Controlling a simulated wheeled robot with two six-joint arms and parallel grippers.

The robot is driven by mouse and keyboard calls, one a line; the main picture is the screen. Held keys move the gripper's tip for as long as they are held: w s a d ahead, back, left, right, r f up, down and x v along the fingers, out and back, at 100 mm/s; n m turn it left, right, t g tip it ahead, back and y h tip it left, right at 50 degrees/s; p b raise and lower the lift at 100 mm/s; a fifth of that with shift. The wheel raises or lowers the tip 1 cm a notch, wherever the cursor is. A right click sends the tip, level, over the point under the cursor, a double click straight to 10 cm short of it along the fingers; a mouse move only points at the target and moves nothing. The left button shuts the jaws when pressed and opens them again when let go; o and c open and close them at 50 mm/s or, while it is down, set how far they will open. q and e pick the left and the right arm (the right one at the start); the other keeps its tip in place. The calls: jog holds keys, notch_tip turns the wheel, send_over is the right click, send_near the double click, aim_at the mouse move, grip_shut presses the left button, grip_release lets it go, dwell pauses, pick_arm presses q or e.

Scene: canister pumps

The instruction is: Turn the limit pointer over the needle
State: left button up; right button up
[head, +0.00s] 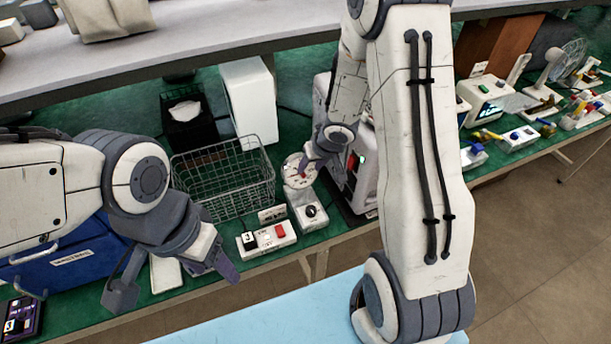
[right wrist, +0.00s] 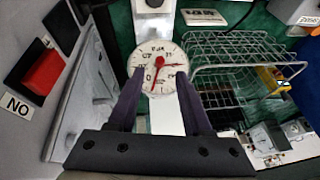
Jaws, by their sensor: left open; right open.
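A round white gauge (head: 298,171) stands on a small white base with a black knob (head: 311,211). In the right wrist view the gauge's dial (right wrist: 158,68) faces me, its markings upside down. Two red hands show on it: one points down in that picture, a shorter one points right. I cannot tell for certain which is the limit pointer. My right gripper (right wrist: 160,78) is open, its fingertips at either side of the dial's lower half; contact cannot be told. In the head view it is partly hidden at the dial's right. My left gripper (head: 174,287) is open and empty, at the front left.
A wire basket (head: 222,180) stands left of the gauge. A switch box (head: 266,238) with a red button is in front of the basket. A white machine (head: 362,185) stands close on the right, partly behind my right arm. A blue case (head: 75,262) is at left.

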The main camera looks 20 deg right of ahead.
aim_at(304, 175)
jog(key=b+x, duration=0.2)
jog(key=x, duration=0.3)
jog(key=shift+w+f, duration=0.1)
jog(key=shift+f, duration=0.05)
grip_shut()
